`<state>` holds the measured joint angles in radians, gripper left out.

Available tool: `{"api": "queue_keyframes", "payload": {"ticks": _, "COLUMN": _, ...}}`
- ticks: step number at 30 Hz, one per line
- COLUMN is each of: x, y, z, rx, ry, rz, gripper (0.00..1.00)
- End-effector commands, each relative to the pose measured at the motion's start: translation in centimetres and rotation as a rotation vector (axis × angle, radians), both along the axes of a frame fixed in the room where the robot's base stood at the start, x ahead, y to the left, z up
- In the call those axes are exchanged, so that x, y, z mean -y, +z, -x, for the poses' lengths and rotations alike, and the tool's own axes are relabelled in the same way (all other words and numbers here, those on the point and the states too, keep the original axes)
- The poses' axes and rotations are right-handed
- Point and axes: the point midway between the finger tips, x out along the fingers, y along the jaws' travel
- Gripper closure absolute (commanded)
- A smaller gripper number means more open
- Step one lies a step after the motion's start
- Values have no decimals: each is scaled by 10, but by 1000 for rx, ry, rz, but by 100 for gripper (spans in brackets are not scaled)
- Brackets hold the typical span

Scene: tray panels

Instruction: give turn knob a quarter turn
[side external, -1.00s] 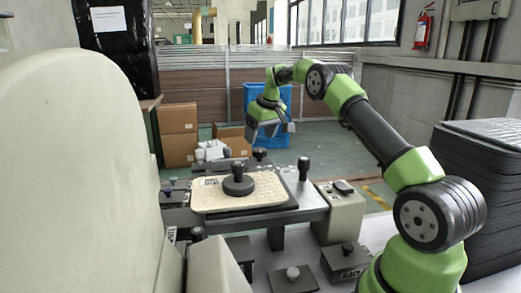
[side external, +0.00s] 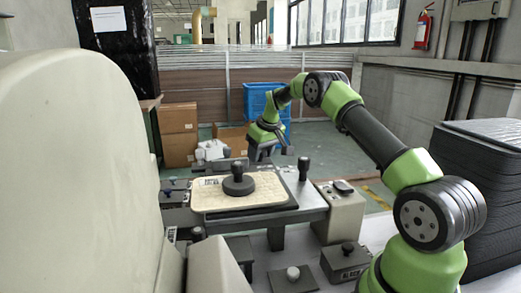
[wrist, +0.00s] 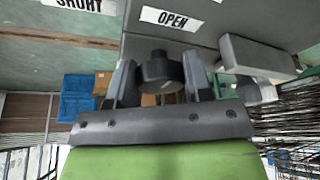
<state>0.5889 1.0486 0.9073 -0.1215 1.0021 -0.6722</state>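My gripper (side external: 266,153) points down at the far side of the work table in the side view. In the wrist view my gripper (wrist: 160,74) has its two dark fingers apart, one on each side of a dark round knob (wrist: 158,68). The knob stands on a grey surface beside a white label reading OPEN (wrist: 171,19). A second label (wrist: 88,4), cut by the frame edge, lies to the left. I cannot tell whether the fingers touch the knob. In the side view the spot under my gripper is mostly hidden by the fingers.
A beige tray (side external: 215,203) with a large black knob (side external: 238,182) lies on the table nearer the camera. A black-topped post (side external: 304,168) stands right of it. Boxes with small knobs (side external: 347,250) stand in front. A blue crate (side external: 262,97) is behind.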

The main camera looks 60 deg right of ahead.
Motion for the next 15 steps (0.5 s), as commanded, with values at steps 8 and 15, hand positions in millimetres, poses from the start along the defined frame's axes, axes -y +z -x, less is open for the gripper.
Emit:
{"api": "queue_keyframes", "payload": {"ticks": 8, "x": -1, "y": 0, "z": 0, "rx": -1, "ry": -107, "rz": 0, "gripper": 78}}
{"api": "queue_keyframes", "payload": {"ticks": 15, "x": 0, "y": 0, "z": 0, "rx": -1, "ry": -405, "rz": 2, "gripper": 78}}
